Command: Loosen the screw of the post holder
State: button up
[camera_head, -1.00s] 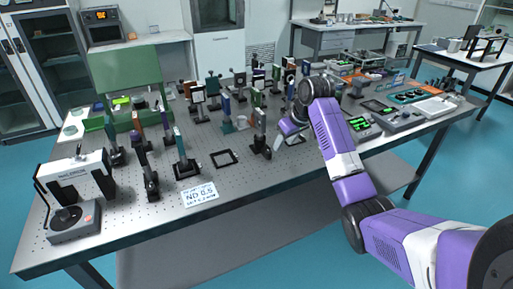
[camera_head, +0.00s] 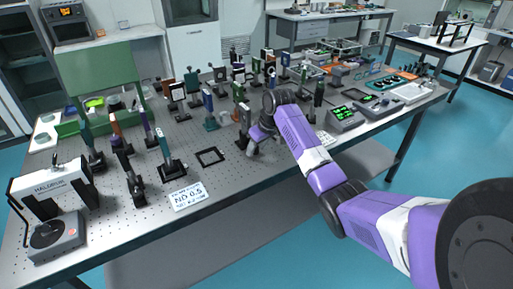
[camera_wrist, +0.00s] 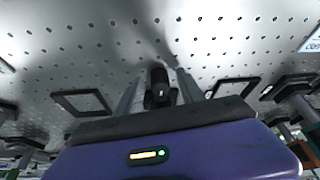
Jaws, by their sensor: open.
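In the head view my gripper (camera_head: 252,149) is low over the optical table (camera_head: 228,178), close to the right side of a black post holder (camera_head: 243,139) whose post carries a tan plate. In the wrist view the two grey fingers of my gripper (camera_wrist: 160,78) are apart. A small black part (camera_wrist: 158,87), apparently of the post holder, stands between them. I cannot tell whether either finger touches it. The screw itself is too small to make out in the head view.
Several other post-mounted optics crowd the table, including a blue plate (camera_head: 208,101) to the left. A flat black frame (camera_head: 210,157) and an ND 0.5 card (camera_head: 188,196) lie left of my gripper. A meter with green digits (camera_head: 345,115) sits to the right.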

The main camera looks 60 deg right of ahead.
grip_shut()
jog(key=m+p, duration=0.1)
jog(key=p, duration=0.1)
jog(key=shift+w+a+r+m+h+p, duration=0.1)
jog(key=shift+a+r+m+h+p, duration=0.1)
jog(key=shift+m+h+p, duration=0.15)
jog(key=shift+f+m+g+p, duration=0.1)
jog(key=shift+m+g+p, duration=0.25)
jog(key=shift+m, duration=0.3)
jog(key=shift+d+f, duration=0.1)
jog(key=shift+f, duration=0.05)
grip_release()
